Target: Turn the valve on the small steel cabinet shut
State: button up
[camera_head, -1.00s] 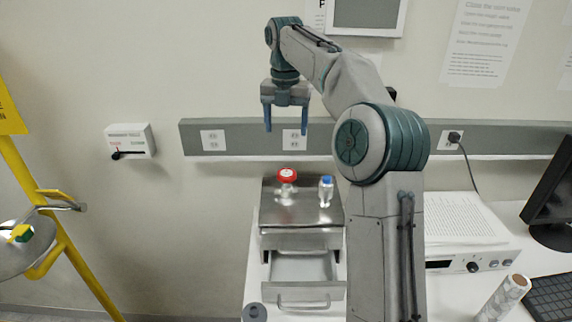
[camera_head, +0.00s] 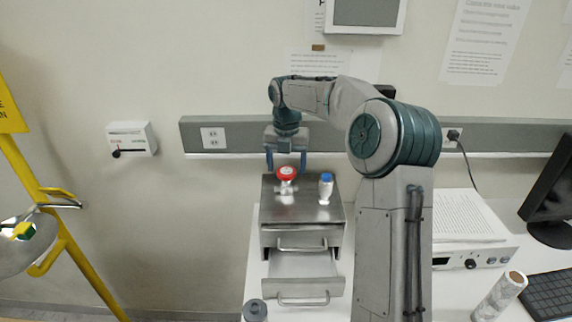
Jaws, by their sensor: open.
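The small steel cabinet (camera_head: 300,207) stands on the white bench with its lower drawer (camera_head: 297,263) pulled out. A valve with a round red handle (camera_head: 287,173) sits on its top at the left. My gripper (camera_head: 286,172) points straight down over the valve. Its two blue fingers are open, one on each side of the red handle in the picture, with the tips near the handle's height. I cannot tell whether they touch it or stand behind it. The valve's body below the handle is partly hard to make out.
A small bottle with a blue cap (camera_head: 326,188) stands on the cabinet top, right of the valve. A white instrument (camera_head: 470,250) with papers on it is to the right. A grey cylinder (camera_head: 255,311) is at the front left. A wall rail (camera_head: 230,137) runs behind.

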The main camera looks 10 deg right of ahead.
jog(key=shift+f, duration=0.35)
jog(key=c, duration=1)
jog(key=shift+o, duration=0.2)
